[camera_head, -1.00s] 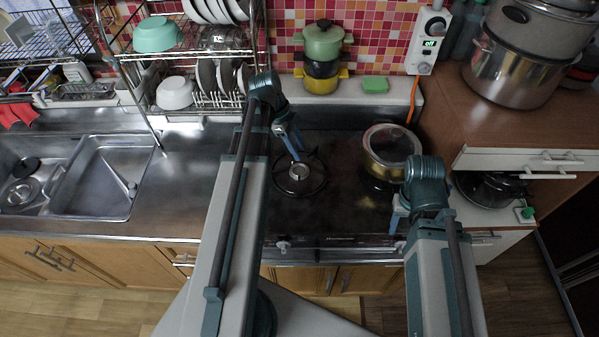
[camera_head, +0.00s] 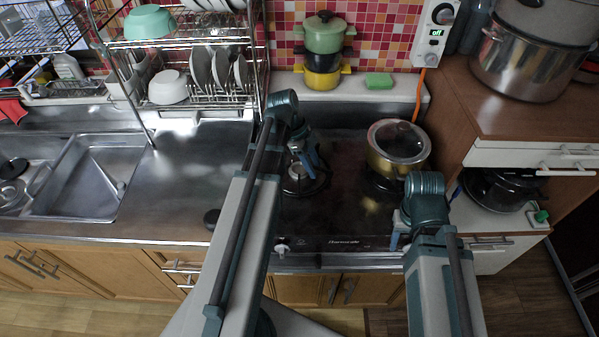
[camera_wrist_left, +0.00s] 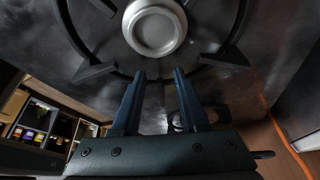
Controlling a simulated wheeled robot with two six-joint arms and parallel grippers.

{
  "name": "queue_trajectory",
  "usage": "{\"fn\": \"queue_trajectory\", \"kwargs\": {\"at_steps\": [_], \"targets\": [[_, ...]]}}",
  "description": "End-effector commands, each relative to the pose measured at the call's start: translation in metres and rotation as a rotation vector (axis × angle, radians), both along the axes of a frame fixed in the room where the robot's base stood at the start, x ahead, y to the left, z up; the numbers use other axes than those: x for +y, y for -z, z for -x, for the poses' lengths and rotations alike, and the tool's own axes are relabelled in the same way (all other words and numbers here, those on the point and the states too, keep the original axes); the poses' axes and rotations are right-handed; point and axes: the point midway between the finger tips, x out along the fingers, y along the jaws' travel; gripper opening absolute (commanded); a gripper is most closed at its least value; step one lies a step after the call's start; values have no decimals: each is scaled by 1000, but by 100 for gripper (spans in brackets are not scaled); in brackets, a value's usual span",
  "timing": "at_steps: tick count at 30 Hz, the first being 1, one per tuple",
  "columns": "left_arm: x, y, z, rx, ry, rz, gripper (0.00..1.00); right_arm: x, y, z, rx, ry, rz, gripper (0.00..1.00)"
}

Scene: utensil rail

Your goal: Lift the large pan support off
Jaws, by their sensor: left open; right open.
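The large pan support (camera_head: 292,193) is a black ring with inward prongs around the left burner of the dark hob. It also shows in the left wrist view (camera_wrist_left: 95,71), around the round silver burner cap (camera_wrist_left: 154,28). My left gripper (camera_head: 312,170) is over this burner, partly hiding it. In the left wrist view its two blue fingers (camera_wrist_left: 157,74) are apart and empty, with their tips by the near edge of the ring; I cannot tell whether they touch it. My right gripper (camera_head: 397,232) is at the hob's front right, mostly hidden by its wrist, and open.
A gold pot with a glass lid (camera_head: 397,150) stands on the right burner. Stacked coloured pots (camera_head: 322,55) and a green sponge (camera_head: 379,81) are on the back ledge. A dish rack (camera_head: 200,100) and sink (camera_head: 80,175) lie left. A wooden-topped cabinet (camera_head: 520,100) stands right.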

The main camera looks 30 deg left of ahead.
Motion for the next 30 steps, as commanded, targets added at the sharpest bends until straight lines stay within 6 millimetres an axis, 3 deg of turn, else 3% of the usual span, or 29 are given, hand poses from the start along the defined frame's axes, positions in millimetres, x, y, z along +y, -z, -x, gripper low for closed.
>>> {"fn": "queue_trajectory", "kwargs": {"at_steps": [2,9,17,30], "targets": [[-3,10,0,0,1,0,44,0,10,0,0,0,0,50],[-4,8,0,0,0,0,44,0,8,0,0,0,0,50],[-4,8,0,0,0,0,0,0,8,0,0,0,0,50],[-3,8,0,0,0,0,0,0,8,0,0,0,0,50]]}}
